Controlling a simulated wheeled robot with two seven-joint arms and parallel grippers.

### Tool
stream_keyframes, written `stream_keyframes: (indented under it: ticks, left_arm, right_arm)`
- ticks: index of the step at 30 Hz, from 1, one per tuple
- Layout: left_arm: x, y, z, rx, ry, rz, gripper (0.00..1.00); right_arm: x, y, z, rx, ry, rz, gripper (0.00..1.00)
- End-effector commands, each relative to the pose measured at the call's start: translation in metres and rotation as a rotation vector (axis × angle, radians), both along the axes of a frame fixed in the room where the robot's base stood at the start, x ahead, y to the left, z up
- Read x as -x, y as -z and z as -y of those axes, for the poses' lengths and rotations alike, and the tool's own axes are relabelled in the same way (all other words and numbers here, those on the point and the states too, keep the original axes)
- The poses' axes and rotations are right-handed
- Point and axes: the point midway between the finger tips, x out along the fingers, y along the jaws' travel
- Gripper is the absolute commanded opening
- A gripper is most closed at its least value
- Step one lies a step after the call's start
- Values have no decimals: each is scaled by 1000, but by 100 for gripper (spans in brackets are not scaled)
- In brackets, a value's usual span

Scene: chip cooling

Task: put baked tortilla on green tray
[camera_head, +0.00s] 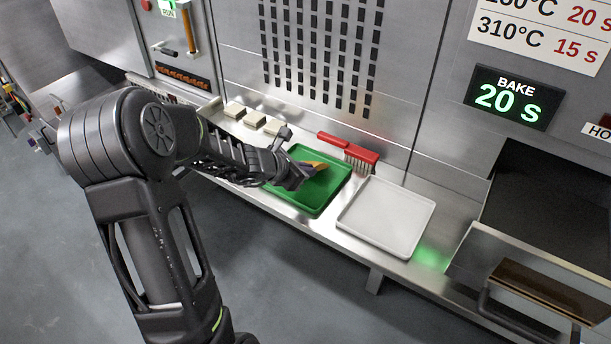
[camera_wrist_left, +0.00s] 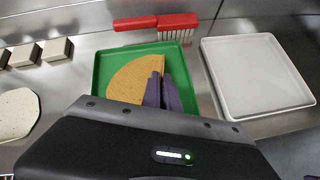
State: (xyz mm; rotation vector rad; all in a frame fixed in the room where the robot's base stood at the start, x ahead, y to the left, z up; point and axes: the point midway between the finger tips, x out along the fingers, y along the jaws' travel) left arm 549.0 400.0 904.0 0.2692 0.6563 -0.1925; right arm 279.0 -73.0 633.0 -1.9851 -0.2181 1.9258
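The baked tortilla (camera_wrist_left: 130,80) is a golden-brown piece that shows as a part disc over the green tray (camera_wrist_left: 104,62) in the left wrist view. In the head view a small part of the tortilla (camera_head: 314,166) shows past my left gripper (camera_head: 297,178), above the green tray (camera_head: 318,203). In the left wrist view the dark fingers of my left gripper (camera_wrist_left: 163,82) are close together with the tortilla's edge between them. I cannot tell whether the tortilla touches the tray floor. My right gripper is not in view.
A white tray (camera_head: 388,214) sits right of the green tray. A red brush (camera_head: 361,155) lies behind the trays against the wall. Several beige blocks (camera_head: 254,119) stand at the left. A pale round disc (camera_wrist_left: 17,112) lies at the left in the wrist view. An oven (camera_head: 545,240) is at the right.

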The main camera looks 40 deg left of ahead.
Motion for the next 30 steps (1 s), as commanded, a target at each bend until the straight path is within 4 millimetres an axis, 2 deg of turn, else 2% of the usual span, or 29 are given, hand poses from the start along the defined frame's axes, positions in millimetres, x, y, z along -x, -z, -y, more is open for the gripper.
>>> stream_keyframes:
  ticks: [2,6,9,20,30]
  left_arm:
    - [0,-1,0,0,0,0,0]
    - [0,0,0,0,0,0,13]
    - [0,0,0,0,0,0,19]
    - [4,-4,4,-1,0,1,19]
    - [31,-25,29,-1,0,2,19]
  right_arm:
    - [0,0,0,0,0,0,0]
    - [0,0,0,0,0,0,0]
    - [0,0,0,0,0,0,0]
    - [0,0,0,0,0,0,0]
    - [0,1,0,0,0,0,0]
